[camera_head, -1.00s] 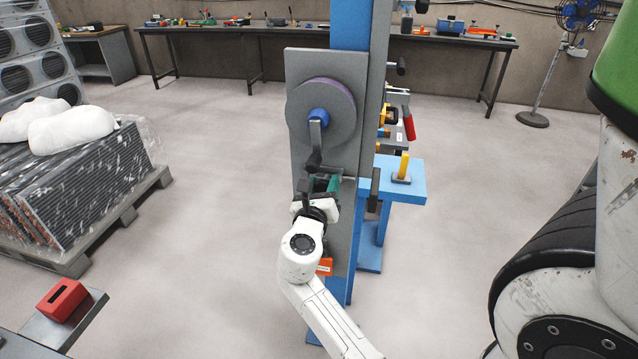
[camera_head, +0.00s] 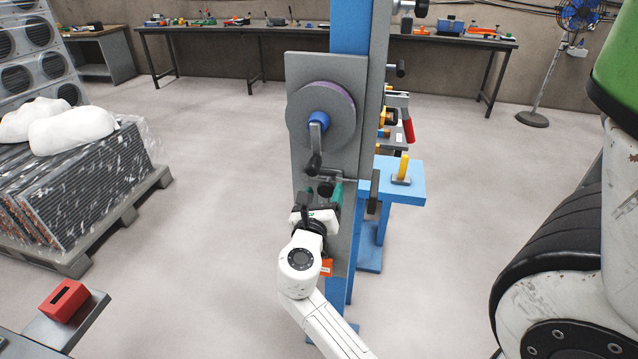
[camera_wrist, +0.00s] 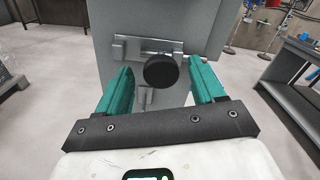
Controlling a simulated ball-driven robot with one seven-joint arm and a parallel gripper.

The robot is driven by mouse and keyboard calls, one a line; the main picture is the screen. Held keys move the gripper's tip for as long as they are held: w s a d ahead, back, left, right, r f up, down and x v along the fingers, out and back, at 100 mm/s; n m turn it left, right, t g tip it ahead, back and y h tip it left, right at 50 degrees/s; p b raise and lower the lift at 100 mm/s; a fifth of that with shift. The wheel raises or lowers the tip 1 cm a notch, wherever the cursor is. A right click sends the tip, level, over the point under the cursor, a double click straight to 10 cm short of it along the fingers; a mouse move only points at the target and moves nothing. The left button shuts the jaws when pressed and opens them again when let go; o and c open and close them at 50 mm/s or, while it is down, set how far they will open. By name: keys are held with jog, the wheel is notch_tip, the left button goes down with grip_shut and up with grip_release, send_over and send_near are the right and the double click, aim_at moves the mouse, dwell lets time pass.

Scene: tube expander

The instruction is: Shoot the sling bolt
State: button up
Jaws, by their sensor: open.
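The sling bolt's round black knob (camera_wrist: 161,71) stands out from a grey bar (camera_wrist: 128,50) on the grey panel in the wrist view. In the head view the knob (camera_head: 326,187) shows just beyond my fingers, below the crank handle. My gripper (camera_wrist: 164,80) is open, with one teal finger on each side of the knob in the picture. I see space between the knob and both fingers, and cannot tell how deep it sits between them. In the head view my gripper (camera_head: 325,196) is in front of the panel and partly hides its lower part.
A crank (camera_head: 317,140) with a purple-rimmed wheel (camera_head: 345,105) is on the panel (camera_head: 306,70) above my gripper. A blue shelf with a yellow padlock-like part (camera_head: 403,166) is to the right.

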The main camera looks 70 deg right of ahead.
jog(key=shift+s+a+p, duration=0.15)
jog(key=shift+a+p, duration=0.55)
jog(key=shift+a, duration=1.5)
